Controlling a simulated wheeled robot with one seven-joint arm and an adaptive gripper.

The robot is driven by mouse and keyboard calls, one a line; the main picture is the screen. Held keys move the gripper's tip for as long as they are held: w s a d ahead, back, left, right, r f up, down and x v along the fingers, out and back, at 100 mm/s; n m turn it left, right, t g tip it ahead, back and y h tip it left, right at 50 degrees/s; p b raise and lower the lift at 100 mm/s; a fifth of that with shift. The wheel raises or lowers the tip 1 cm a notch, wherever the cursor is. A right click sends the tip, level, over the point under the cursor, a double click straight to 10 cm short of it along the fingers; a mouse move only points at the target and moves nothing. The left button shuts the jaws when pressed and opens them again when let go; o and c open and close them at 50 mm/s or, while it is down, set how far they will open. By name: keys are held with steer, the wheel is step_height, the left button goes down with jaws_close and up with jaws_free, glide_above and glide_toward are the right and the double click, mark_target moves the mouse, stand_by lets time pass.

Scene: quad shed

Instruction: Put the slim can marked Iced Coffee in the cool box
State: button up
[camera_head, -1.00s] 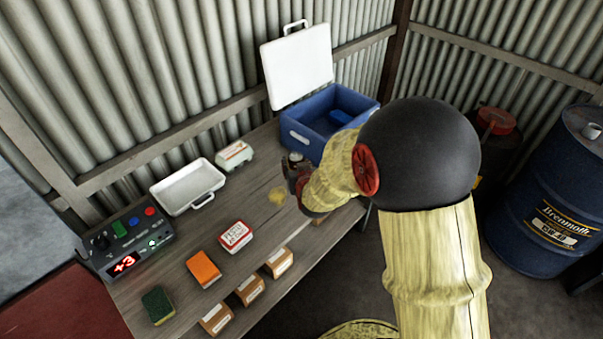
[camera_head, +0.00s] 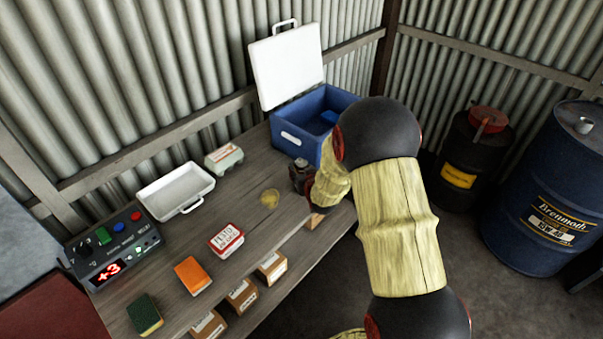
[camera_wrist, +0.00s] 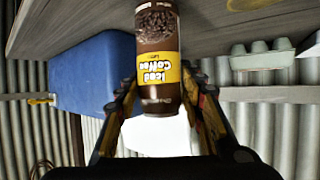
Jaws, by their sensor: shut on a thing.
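The slim brown can with a yellow Iced Coffee label (camera_wrist: 158,75) is between the fingers of my gripper (camera_wrist: 160,100) in the wrist view, and the fingers are shut on it. The label reads upside down there. In the head view my gripper (camera_head: 300,176) is low over the bench, just in front of the cool box; the can is hard to make out there. The blue cool box (camera_head: 292,139) stands at the bench's far end with its white lid (camera_head: 287,66) open. Something blue lies inside. The box also shows at the left of the wrist view (camera_wrist: 85,75).
On the wooden bench (camera_head: 235,195) are an egg carton (camera_head: 223,157), a white tray (camera_head: 175,187), a pesto box (camera_head: 226,239), an orange block (camera_head: 192,275), a sponge (camera_head: 145,314) and a control box (camera_head: 112,248). Drums (camera_head: 541,190) stand at right.

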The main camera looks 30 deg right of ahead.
steer(key=shift+r, duration=0.1)
steer(key=o, duration=1.3)
steer(key=shift+f, duration=0.2)
steer(key=shift+o, duration=0.3)
